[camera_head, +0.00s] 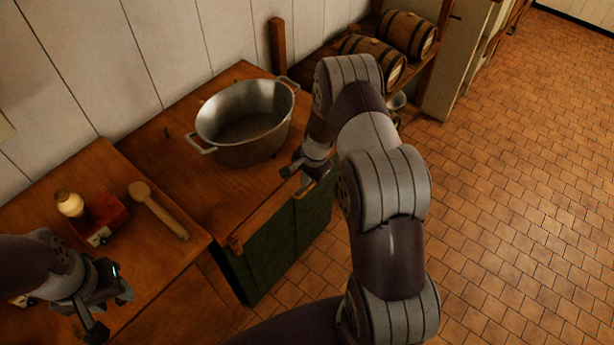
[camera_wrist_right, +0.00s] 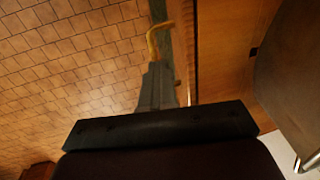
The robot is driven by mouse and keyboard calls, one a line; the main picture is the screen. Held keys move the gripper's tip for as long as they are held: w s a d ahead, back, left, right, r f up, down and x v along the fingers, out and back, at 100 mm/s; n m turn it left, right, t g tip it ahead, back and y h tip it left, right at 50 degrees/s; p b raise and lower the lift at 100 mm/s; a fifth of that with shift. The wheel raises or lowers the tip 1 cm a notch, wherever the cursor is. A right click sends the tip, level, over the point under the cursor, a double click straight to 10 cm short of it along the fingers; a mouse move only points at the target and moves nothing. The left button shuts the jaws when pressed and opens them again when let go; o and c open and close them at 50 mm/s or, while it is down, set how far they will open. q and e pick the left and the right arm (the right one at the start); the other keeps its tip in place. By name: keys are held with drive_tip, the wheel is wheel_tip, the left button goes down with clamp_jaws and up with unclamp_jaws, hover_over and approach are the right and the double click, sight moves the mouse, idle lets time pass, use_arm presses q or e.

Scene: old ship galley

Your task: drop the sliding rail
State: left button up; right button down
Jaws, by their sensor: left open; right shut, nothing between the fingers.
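A wooden rail (camera_head: 268,214) runs along the front top edge of the counter, above a green cabinet front (camera_head: 290,240). I take it for the sliding rail; its far end is hidden by my right arm. My right gripper (camera_head: 304,184) is at the far part of this front edge, shut and empty. In the right wrist view its fingers (camera_wrist_right: 158,88) point along the edge, close to a thin brass-coloured bent piece (camera_wrist_right: 153,42). I cannot tell whether they touch it. My left gripper (camera_head: 110,310) is open and empty over the near counter at lower left.
A large metal pot (camera_head: 245,152) stands on the counter behind the rail. A wooden mallet-like tool (camera_head: 160,212) and a red box (camera_head: 103,218) lie on the near counter. Barrels (camera_head: 408,35) sit on a shelf at the back. The tiled floor (camera_head: 510,200) at right is clear.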

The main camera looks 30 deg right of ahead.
idle(0.4)
drive_tip(key=c, duration=1.2)
unclamp_jaws()
wheel_tip(320, 180, up, 12)
drive_tip(key=s, duration=0.2)
drive_tip(key=shift+s+d+r, duration=0.15)
drive_tip(key=shift+d+r, duration=0.1)
drive_tip(key=shift+d, duration=0.2)
